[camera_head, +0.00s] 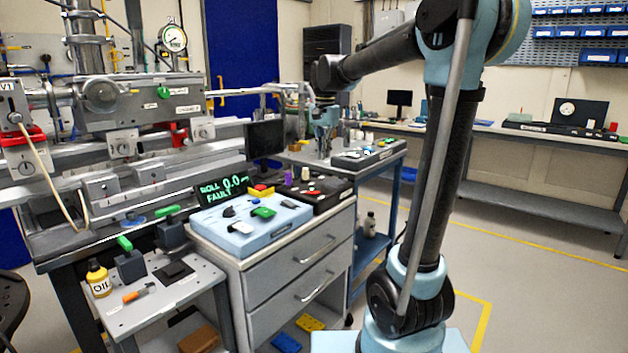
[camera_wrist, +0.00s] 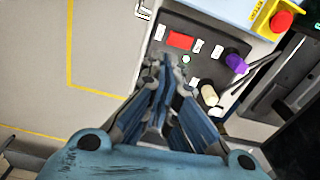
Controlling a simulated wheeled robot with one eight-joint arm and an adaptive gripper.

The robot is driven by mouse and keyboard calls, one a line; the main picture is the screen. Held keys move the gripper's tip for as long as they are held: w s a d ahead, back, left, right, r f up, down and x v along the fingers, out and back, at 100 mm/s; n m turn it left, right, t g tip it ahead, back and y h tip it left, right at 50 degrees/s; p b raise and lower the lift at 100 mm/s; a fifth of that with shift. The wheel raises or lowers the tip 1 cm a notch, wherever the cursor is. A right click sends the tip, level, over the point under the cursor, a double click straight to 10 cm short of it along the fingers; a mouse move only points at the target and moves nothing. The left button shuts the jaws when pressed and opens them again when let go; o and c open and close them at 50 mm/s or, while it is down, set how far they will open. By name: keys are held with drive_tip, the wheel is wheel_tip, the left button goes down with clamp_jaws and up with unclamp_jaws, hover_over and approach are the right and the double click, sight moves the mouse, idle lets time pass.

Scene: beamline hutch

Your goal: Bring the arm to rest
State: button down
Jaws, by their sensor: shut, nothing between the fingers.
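My gripper (camera_head: 323,150) hangs at the end of my raised arm, pointing down, above and behind the grey drawer cabinet (camera_head: 300,262) in the head view. In the wrist view my gripper (camera_wrist: 160,75) is shut and empty, its blue fingers drawn together at the tips. Beyond the fingertips lies a black control panel (camera_wrist: 200,55) with a red display, a purple knob (camera_wrist: 236,63) and a cream knob (camera_wrist: 209,95). I cannot tell the exact height of the fingertips over the panel.
The beamline apparatus (camera_head: 130,100) fills the left. A low side table with an oil bottle (camera_head: 98,279) stands front left. Open floor (camera_head: 540,270) lies right.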

drive_tip(key=s+d+f+n, duration=0.2)
drive_tip(key=s+d+f, duration=0.25)
drive_tip(key=s, duration=0.35)
drive_tip(key=s+d+f+n, duration=0.1)
drive_tip(key=s+d+f, duration=0.3)
drive_tip(key=s+d, duration=0.25)
drive_tip(key=s+d+f+n+t, duration=0.2)
drive_tip(key=s+d+f+n, duration=0.25)
drive_tip(key=s+f, duration=1.05)
drive_tip(key=w+a+r+m+g, duration=0.1)
drive_tip(key=w+a+r+m, duration=0.15)
drive_tip(key=w+r, duration=0.65)
drive_tip(key=w+a+r+m+g, duration=0.15)
drive_tip(key=w+a+r, duration=0.25)
drive_tip(key=w+r, duration=0.45)
drive_tip(key=w+a+r+m+g+h, duration=0.1)
drive_tip(key=w+a+r+m, duration=0.1)
drive_tip(key=w+a+r, duration=0.4)
drive_tip(key=w+a+r+m+h, duration=0.1)
drive_tip(key=w+a+r+m, duration=0.15)
drive_tip(key=w+a, duration=0.65)
drive_tip(key=shift+g, duration=0.25)
drive_tip(key=x, duration=0.5)
drive_tip(key=w+x, duration=0.1)
drive_tip(key=x, duration=0.4)
drive_tip(key=d+x, duration=0.1)
drive_tip(key=x, duration=0.4)
drive_tip(key=shift+w+d, duration=0.15)
drive_tip(key=shift+w, duration=0.2)
